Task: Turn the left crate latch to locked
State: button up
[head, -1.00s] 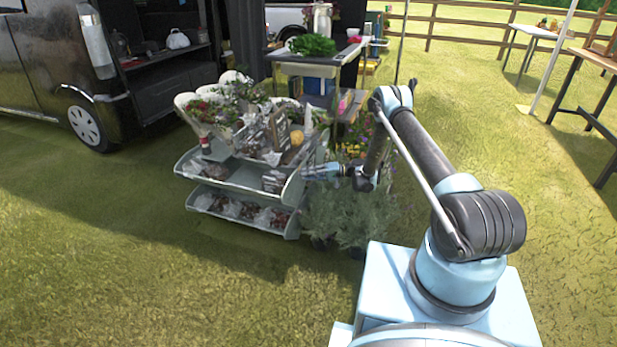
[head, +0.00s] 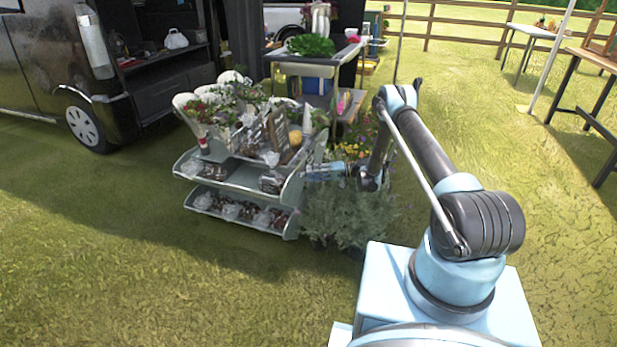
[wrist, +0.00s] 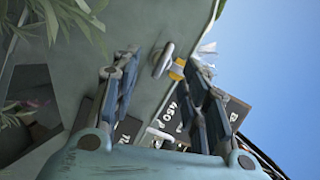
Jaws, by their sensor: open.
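In the wrist view, a small grey oblong handle (wrist: 162,58), which looks like a latch, stands out from a grey-green panel (wrist: 140,20). A second pale oblong piece (wrist: 158,133) shows lower down. I cannot tell for certain which is the left crate latch. My gripper (wrist: 163,66) is open, with its fingers on either side of the upper handle; contact is unclear. In the head view, my gripper (head: 322,169) is at the right end of the tiered flower stand (head: 245,186); the latch is too small to make out there.
Black price signs (wrist: 185,110) and a yellow piece (wrist: 177,69) are close to the fingers in the wrist view. Bushy potted plants (head: 350,215) stand below my forearm. A table with greenery (head: 312,46) is behind. Open grass lies in front of the stand.

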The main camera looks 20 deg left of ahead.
jog(key=f+v, duration=0.1)
jog(key=v, duration=0.8)
jog(key=shift+d+r, duration=0.2)
jog(key=shift+r, duration=0.25)
jog(key=shift+w, duration=0.15)
